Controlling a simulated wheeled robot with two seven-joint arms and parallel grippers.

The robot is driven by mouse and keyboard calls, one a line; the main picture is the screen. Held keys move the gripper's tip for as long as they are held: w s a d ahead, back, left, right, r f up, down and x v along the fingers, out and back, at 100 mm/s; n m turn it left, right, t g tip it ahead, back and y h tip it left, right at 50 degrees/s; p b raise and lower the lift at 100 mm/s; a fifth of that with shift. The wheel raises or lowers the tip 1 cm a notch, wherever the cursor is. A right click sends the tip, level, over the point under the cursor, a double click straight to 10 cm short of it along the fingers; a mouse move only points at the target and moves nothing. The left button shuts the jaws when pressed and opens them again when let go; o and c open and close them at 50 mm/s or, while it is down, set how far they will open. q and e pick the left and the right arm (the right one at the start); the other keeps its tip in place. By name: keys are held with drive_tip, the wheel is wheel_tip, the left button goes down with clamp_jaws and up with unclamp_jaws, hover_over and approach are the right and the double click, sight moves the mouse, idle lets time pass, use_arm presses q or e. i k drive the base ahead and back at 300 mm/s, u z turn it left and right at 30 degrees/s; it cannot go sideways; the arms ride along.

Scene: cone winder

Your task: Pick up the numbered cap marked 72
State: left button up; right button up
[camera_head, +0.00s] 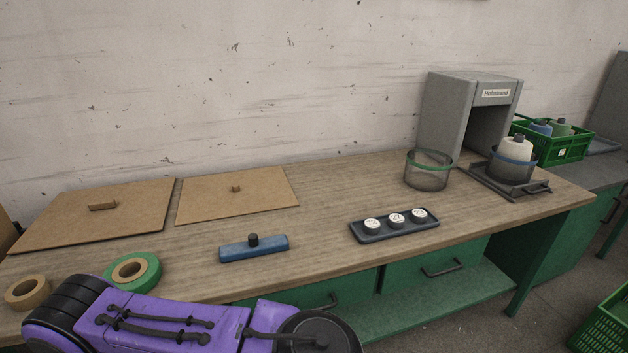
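Three round white-topped numbered caps sit in a row in a dark tray (399,232) near the front edge of the wooden table. The left cap (372,224) seems to read 72, though the print is small. The middle cap (397,219) seems to read 27, and the number on the right cap (419,214) is hard to make out. All three stand upright. A purple arm of mine crosses the lower left in front of the table. Neither of my grippers is in view.
A blue block with a dark knob (254,247) lies left of the tray. Tape rolls (133,272) and two brown boards (236,194) are further left. A mesh basket (429,170), grey machine housing (449,112) and cone holder (512,172) stand behind right. The wood around the tray is clear.

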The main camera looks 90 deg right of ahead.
sight(371, 226)
drive_tip(key=z, duration=2.75)
